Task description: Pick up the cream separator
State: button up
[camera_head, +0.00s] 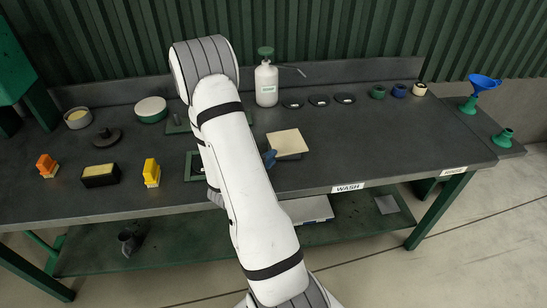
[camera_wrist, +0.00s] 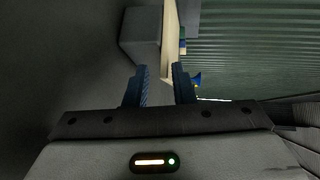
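The cream separator (camera_head: 286,142) is a thin, flat, square sheet. It lies on top of a dark block (camera_head: 287,156) near the front of the bench, right of my arm. In the wrist view the separator (camera_wrist: 169,38) shows edge-on beside the grey block (camera_wrist: 142,38). My gripper (camera_wrist: 160,72) is open, its two blue fingers on either side of the separator's near edge. The edge appears nearer the right finger, and I cannot tell whether they touch.
A white bottle (camera_head: 266,84) stands behind, with several dark dishes (camera_head: 318,100) to its right. Small coils (camera_head: 398,90) sit at the back right. The bench's front right is clear.

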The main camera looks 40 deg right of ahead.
jog(key=shift+w+d+f, duration=0.1)
jog(key=shift+w+d, duration=0.05)
jog(key=shift+d, duration=0.45)
jog(key=shift+f, duration=0.15)
grip_shut()
notch_tip(320, 180, up, 3)
jog(key=shift+f+p, duration=0.1)
jog(key=shift+p, duration=1.1)
jog(key=shift+f, duration=0.1)
jog(key=shift+a, duration=0.1)
